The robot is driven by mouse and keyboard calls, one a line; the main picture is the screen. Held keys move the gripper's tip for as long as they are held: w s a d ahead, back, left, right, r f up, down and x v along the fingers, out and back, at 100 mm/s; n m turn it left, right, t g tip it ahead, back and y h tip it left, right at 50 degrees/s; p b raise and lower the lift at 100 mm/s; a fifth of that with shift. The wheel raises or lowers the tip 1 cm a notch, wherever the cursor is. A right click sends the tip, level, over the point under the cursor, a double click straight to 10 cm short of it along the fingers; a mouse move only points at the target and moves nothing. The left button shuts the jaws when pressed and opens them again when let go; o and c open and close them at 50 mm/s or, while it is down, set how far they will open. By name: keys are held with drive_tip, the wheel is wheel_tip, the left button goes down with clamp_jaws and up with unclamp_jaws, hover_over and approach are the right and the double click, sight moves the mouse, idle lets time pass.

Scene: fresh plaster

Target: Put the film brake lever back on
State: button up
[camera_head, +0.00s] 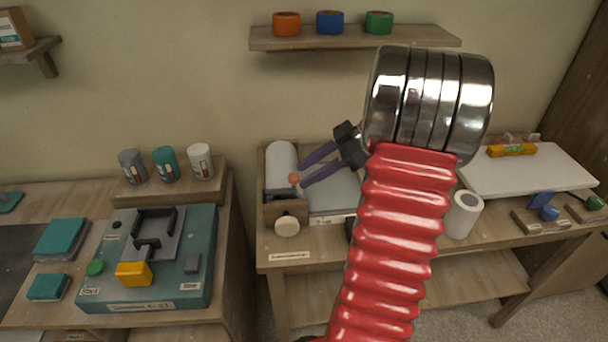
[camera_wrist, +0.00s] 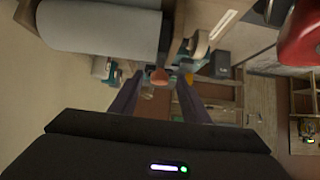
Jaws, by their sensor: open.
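A salmon-orange ball knob (camera_head: 293,179), perhaps the end of the brake lever, shows by the film roll (camera_head: 281,156). My gripper (camera_head: 301,176) is open, its two purple fingers reaching left to this knob. In the wrist view the knob (camera_wrist: 159,77) lies between the open fingertips (camera_wrist: 163,82), with gaps on both sides. The white roll (camera_wrist: 98,25) is at the upper left there. A wooden bracket (camera_head: 272,215) with a round cream knob (camera_head: 287,226) stands at the roll's near end. The rest of the lever is not clear.
A teal sealer machine (camera_head: 200,285) with a yellow part (camera_head: 133,274) stands on the left bench. A white paper roll (camera_head: 463,214) and a white board (camera_head: 527,170) are to the right. Three tape rolls sit on the wall shelf (camera_head: 350,39). My red arm hides the bench's middle.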

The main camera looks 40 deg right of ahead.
drive_tip(key=v, duration=1.1)
drive_tip(key=shift+d, duration=0.2)
drive_tip(key=shift+s, duration=0.15)
wheel_tip(320, 180, down, 6)
drive_tip(key=s+m+g+h, duration=0.1)
drive_tip(key=s+m+h, duration=0.1)
drive_tip(key=m, duration=0.8)
drive_tip(key=a+f+m+g+h, duration=0.1)
drive_tip(key=a+m+g+h, duration=0.2)
drive_tip(key=a+m, duration=0.35)
drive_tip(key=s+a+r+n+t+h, duration=0.1)
drive_tip(key=a+r+n, duration=0.2)
drive_tip(key=a, duration=1.2)
drive_tip(key=s+a+r+n+t+h, duration=0.2)
drive_tip(key=a+r+n, duration=0.1)
drive_tip(key=a, duration=1.2)
drive_tip(key=shift+a, duration=0.35)
drive_tip(key=shift+r, duration=0.1)
